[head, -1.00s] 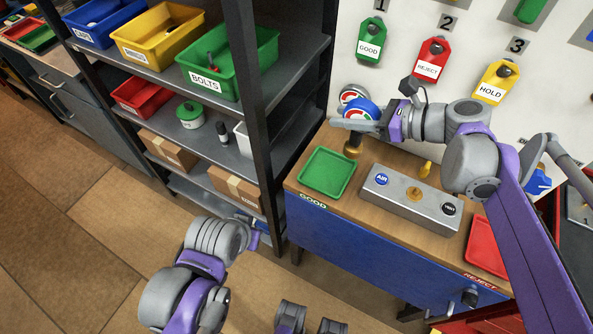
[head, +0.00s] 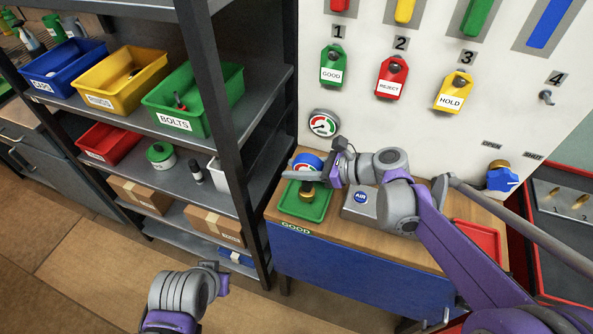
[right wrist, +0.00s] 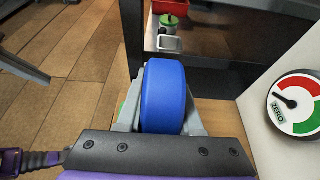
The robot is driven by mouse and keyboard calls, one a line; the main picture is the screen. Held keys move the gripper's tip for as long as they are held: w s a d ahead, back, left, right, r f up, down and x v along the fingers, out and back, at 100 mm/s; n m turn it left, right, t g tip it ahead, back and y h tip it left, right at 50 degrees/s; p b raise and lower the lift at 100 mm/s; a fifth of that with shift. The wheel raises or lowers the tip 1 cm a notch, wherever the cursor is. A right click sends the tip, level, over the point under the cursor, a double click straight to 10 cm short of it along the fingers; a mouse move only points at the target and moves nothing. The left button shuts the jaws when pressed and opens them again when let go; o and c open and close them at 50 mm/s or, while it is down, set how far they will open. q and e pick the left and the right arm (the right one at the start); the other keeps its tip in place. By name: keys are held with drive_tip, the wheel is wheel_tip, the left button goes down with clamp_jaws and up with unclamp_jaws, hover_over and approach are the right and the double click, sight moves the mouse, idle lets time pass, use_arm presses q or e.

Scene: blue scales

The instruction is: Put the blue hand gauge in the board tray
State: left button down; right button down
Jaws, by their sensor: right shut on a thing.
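The blue hand gauge (head: 310,161) has a round blue case and a brass stem. My right gripper (head: 303,174) is shut on it and holds it upright. In the head view it overlaps the green tray (head: 314,213), which is labelled GOOD; its height above the tray is hard to judge. In the right wrist view the blue case (right wrist: 162,98) sits between the grey fingers (right wrist: 163,120). No tray is labelled as the board tray. My left gripper (head: 222,281) is low at the bottom left, and its fingers do not show clearly.
A fixed dial (head: 323,123) is on the white panel behind the gauge. The grey AIR box (head: 358,204) stands right of the green tray, and a red tray (head: 478,240) lies farther right. A dark shelf post (head: 222,110) is close on the left.

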drive_tip(key=shift+f, duration=0.4)
drive_tip(key=shift+f, duration=0.1)
drive_tip(key=c, duration=0.6)
unclamp_jaws()
drive_tip(key=shift+o, duration=0.2)
